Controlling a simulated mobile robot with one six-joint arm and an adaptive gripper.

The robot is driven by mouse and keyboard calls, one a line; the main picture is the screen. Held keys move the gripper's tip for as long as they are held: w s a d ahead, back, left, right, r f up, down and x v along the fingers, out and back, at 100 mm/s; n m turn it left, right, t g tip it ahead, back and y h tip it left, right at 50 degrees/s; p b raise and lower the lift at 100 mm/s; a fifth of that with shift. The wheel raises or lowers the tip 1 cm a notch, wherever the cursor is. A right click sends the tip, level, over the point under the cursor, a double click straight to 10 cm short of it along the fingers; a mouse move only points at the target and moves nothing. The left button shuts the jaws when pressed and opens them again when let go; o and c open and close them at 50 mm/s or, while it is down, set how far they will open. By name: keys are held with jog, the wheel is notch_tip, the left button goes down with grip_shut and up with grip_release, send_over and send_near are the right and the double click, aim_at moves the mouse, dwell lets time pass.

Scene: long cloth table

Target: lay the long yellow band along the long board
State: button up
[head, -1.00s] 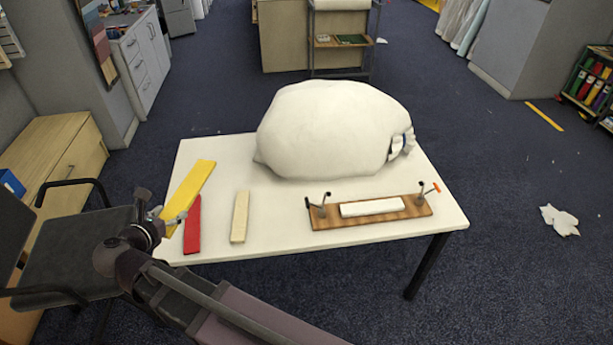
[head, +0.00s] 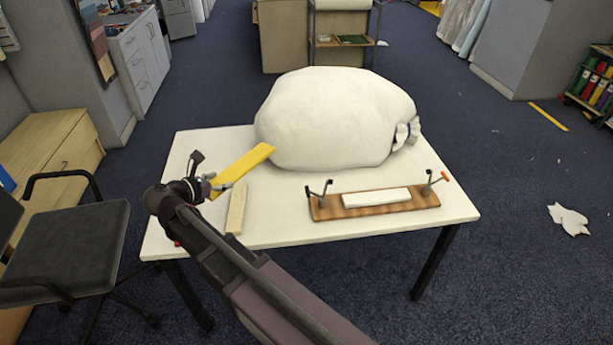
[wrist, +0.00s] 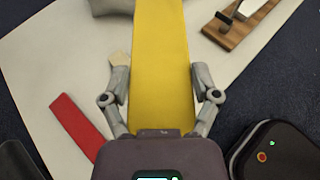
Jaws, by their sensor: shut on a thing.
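The long yellow band (head: 240,168) is held in my gripper (head: 214,188) at its near end, and its far end reaches toward the big white bundle. In the wrist view the yellow band (wrist: 162,70) runs straight out between the two fingers of my gripper (wrist: 163,95). It seems to be above the table; the exact height is hard to tell. The long board (head: 328,211) is brown wood, at the front right of the table, with a white strip (head: 376,197) on it and a clamp at each end. Part of the board (wrist: 228,39) shows at upper right in the wrist view.
A big white bundle (head: 335,118) fills the back middle of the white table (head: 290,225). A pale wooden strip (head: 236,208) lies between my gripper and the board. A red strip (wrist: 78,127) lies left of the band in the wrist view, mostly hidden by my arm in the head view.

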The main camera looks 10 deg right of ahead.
aim_at(298, 196)
jog(key=w+d+f+m+g+h+b, duration=0.1)
jog(key=w+d+f+m+g+b, duration=0.1)
jog(key=w+d+f+b, duration=0.3)
jog(key=w+d+f+m+g+h+b, duration=0.2)
jog(key=w+d+f, duration=0.4)
jog(key=d, duration=0.6)
jog(key=m+b, duration=0.1)
jog(key=b, duration=0.1)
jog(key=shift+w+d+g+h+b, duration=0.25)
jog(key=shift+d+g+h+b, duration=0.05)
jog(key=shift+d+b, duration=0.1)
jog(key=shift+f, duration=0.1)
notch_tip(298, 196, down, 6)
jog(key=b, duration=0.6)
jog(key=shift+f, duration=0.15)
notch_tip(298, 196, down, 4)
jog(key=b, duration=0.4)
jog(key=shift+r, duration=0.2)
